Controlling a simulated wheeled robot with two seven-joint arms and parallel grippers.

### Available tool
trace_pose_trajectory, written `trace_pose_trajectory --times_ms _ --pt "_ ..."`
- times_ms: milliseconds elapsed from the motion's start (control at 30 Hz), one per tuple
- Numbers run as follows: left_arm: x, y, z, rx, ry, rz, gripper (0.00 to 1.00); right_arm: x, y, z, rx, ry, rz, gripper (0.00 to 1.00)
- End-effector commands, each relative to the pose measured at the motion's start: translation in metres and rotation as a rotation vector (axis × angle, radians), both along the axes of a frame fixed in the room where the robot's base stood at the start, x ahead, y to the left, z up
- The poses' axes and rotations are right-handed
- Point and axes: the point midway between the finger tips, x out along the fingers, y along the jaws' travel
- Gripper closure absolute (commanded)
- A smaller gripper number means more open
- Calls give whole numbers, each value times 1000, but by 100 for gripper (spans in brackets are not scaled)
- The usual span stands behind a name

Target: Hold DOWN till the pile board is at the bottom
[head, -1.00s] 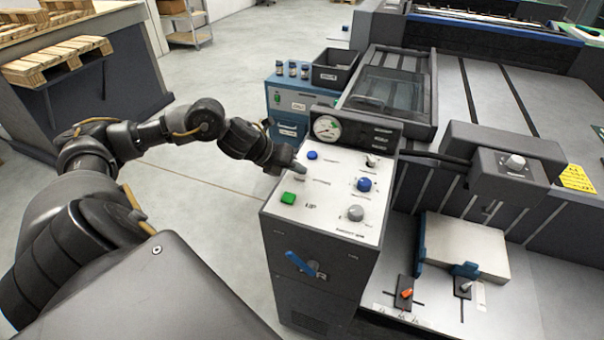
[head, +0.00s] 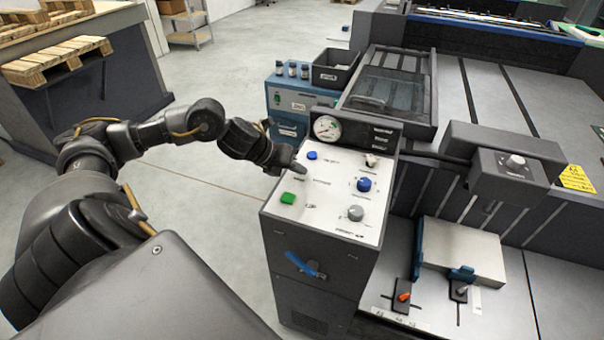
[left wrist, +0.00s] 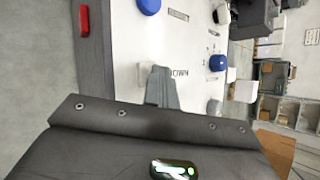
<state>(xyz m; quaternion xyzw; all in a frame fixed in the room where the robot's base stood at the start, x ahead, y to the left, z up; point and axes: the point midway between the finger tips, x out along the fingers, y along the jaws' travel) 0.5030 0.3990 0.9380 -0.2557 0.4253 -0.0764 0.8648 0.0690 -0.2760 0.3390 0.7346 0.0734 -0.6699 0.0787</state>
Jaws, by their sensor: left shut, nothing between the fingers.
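The control panel (head: 330,195) has a white sloped face with a green button (head: 288,198) by the letters UP. My left gripper (head: 302,171) is over the upper left of this face, fingertips pointing at it, between the green button and a small blue button (head: 312,155). In the left wrist view the shut, empty fingers (left wrist: 160,82) are beside the word DOWN. They cover most of a pale button (left wrist: 145,72) there; I cannot tell whether it is pressed in. I cannot make out the pile board. My right gripper is out of view.
The panel also carries a gauge (head: 326,127), a blue knob (head: 364,184) and a grey knob (head: 356,213). A pale block (head: 465,252) lies on the machine bed to the right. The floor behind my left arm is clear.

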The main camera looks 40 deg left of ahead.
Motion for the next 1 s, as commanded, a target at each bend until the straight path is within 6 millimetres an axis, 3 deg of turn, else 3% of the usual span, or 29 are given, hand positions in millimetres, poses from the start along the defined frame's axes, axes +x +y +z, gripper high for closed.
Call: trace_pose_trajectory --times_ms 367,767,1000 --pt "0 0 17 1 0 1 100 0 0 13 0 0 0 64" --pt "0 0 19 0 0 0 100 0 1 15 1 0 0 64" --pt "1 0 39 0 -1 1 100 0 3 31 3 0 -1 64"
